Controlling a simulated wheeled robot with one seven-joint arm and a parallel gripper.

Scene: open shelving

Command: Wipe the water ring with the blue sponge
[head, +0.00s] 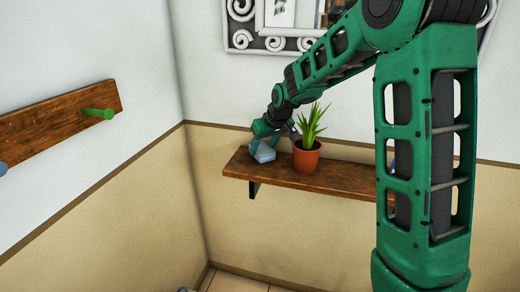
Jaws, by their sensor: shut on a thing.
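The blue sponge (262,153) is a small light-blue block at the left part of the wooden wall shelf (335,183). My gripper (266,141) is shut on the sponge, to the left of the potted plant. The sponge is at or just above the shelf top; I cannot tell whether it touches. I see no water ring; the sponge, the gripper or my arm may hide it.
A plant in a terracotta pot (306,160) stands close to the right of my gripper. A wooden rail with a green peg (98,113) is on the left wall. A mirror with a scrolled frame (241,38) hangs above. My arm hides the shelf's right part.

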